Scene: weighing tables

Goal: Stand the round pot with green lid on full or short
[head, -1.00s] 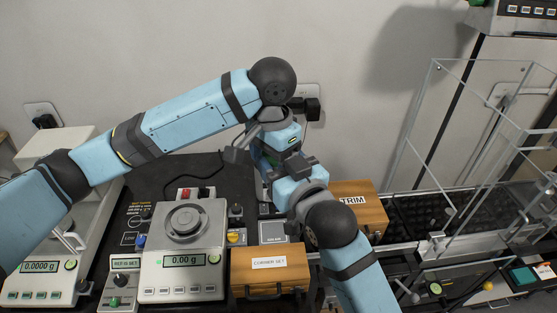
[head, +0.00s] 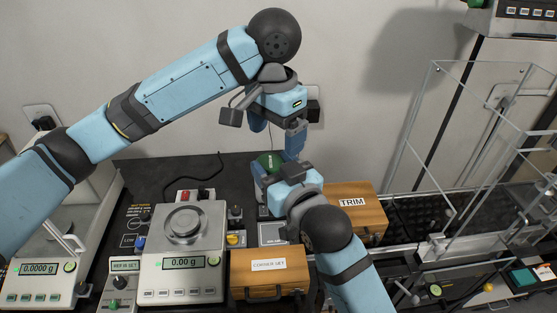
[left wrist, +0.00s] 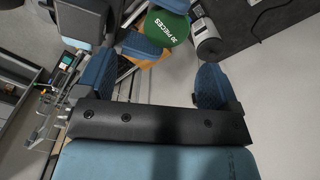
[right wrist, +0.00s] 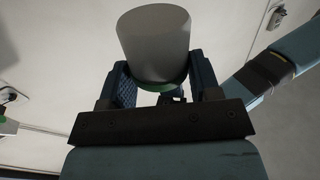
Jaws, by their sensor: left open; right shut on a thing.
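The round pot with green lid (head: 268,161) is held above the dark bench in the head view. In the left wrist view its lid (left wrist: 166,28) reads "20 PIECES". The right wrist view shows its grey body (right wrist: 153,45) between the fingers. My right gripper (head: 270,175) is shut on the pot. My left gripper (head: 277,137) is open and empty just above the lid, apart from it; its fingers also show in the left wrist view (left wrist: 155,80). I cannot read any "full or short" marking; a small grey plate (head: 272,231) lies below the pot.
A balance reading 0.00 g (head: 183,243) stands left of the grey plate. A wooden "CORNER SET" box (head: 268,283) is in front, and a wooden "TRIM" box (head: 368,216) is to the right. Another balance (head: 40,278) is far left; a clear enclosure (head: 465,150) is right.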

